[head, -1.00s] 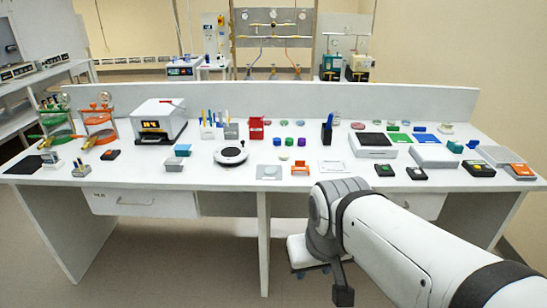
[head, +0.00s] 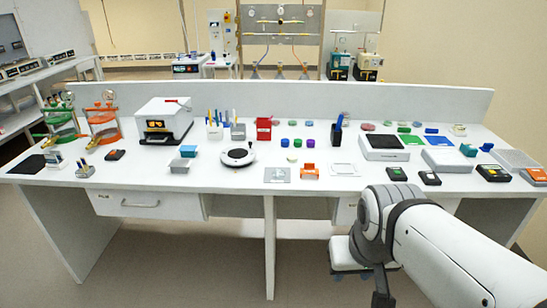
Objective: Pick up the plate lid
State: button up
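I cannot tell for sure which item is the plate lid. A thin, pale rectangular frame-like piece (head: 345,169) lies flat near the front of the white bench (head: 230,180), right of an orange holder (head: 309,171). A flat grey plate (head: 277,175) lies left of that holder. My gripper (head: 382,298) is a small dark shape at the bottom of the picture, hanging below my arm in front of the bench. It is apart from everything on the bench. Its fingers are too small and dark to show whether they are open.
A round black-and-white device (head: 238,156) and a white box-shaped instrument (head: 164,120) stand to the left. A grey-topped device (head: 384,146) and small dark devices (head: 430,178) lie to the right. A white stool-like item (head: 346,255) is under the bench. The front floor is clear.

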aim_at(278, 173)
jog(key=i, duration=1.6)
jog(key=z, duration=0.05)
